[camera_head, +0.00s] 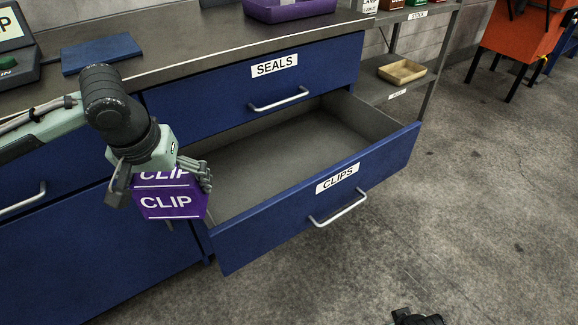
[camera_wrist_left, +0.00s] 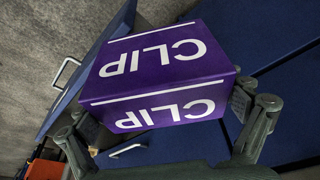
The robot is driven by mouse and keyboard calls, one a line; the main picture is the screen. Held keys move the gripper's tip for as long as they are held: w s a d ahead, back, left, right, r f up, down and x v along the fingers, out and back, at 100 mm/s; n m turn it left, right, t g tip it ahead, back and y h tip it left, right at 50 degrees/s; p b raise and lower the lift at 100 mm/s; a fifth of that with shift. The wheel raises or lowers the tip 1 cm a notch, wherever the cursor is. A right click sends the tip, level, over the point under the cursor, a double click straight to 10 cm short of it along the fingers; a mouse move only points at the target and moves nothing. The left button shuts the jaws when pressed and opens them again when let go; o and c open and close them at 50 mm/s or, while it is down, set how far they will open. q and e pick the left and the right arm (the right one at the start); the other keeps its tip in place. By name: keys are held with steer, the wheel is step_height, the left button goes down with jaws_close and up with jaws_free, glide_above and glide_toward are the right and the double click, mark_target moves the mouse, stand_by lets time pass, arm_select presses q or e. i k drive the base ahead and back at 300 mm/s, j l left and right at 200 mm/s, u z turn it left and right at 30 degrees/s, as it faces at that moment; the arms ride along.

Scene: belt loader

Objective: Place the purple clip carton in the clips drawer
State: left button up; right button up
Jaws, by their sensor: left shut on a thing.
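The purple clip carton (camera_head: 172,201) is in my left gripper (camera_head: 160,180), which is shut on it. The carton is held in the air at the left end of the open clips drawer (camera_head: 290,225), just in front of the cabinet face. In the left wrist view the carton (camera_wrist_left: 160,62) sits between the fingers of my left gripper (camera_wrist_left: 165,115), with CLIP printed on two faces. The clips drawer is pulled out, labelled CLIPS, and its visible floor is bare. Its left end is partly hidden by the carton and gripper. A small dark part at the bottom edge is too little to identify.
The closed seals drawer (camera_head: 255,92) is above the clips drawer. A purple bin (camera_head: 290,10) and a blue flat item (camera_head: 100,53) are on the worktop. A shelf with a tan tray (camera_head: 402,71) stands to the right.

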mark_target(281, 170)
steer(key=i+l+z, duration=0.1)
steer(key=i+l, duration=0.75)
